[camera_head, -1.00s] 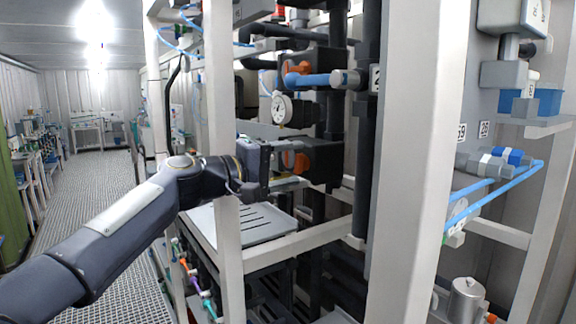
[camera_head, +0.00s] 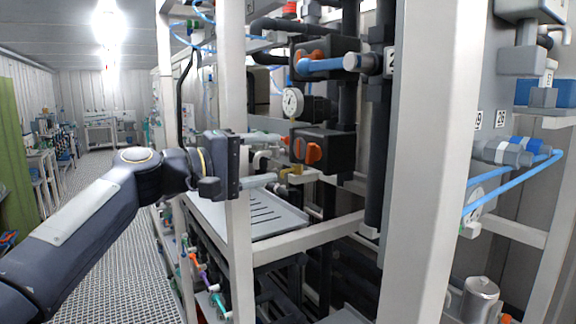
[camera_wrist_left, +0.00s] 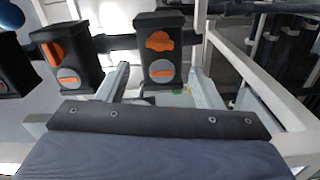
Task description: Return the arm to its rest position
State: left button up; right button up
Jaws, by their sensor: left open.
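My left gripper (camera_head: 274,159) reaches in from the left past a white frame post. Its two pale fingers are spread apart with nothing between them, and they point toward a black valve block (camera_head: 326,150) with an orange handle (camera_head: 313,152). The fingertips look apart from the handle. In the left wrist view, the open fingers of the left gripper (camera_wrist_left: 162,88) lie either side of the black valve block (camera_wrist_left: 160,30), beyond them. My right gripper is not in view.
A white frame post (camera_head: 236,100) stands close beside the left wrist. A slotted grey tray (camera_head: 250,215) lies below the gripper. A pressure gauge (camera_head: 292,102) and an upper valve (camera_head: 325,62) are above. The grated aisle (camera_head: 125,250) at left is clear.

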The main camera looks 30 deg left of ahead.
pick_arm(q)
jog(key=s+d+f+m+g+y, duration=0.1)
jog(key=s+d+f+m+g, duration=0.1)
jog(key=s+f, duration=0.6)
jog(key=s+d+f+m+g+y, duration=0.2)
jog(key=s+f, duration=0.6)
jog(key=f, duration=1)
jog(key=s+d+f+m+g+y, duration=0.2)
jog(key=s+d+f+m+g, duration=0.2)
jog(key=f, duration=0.9)
jog(key=s+d+g, duration=0.1)
jog(key=s+d, duration=0.1)
jog(key=s, duration=0.1)
jog(key=shift+s+g, duration=0.4)
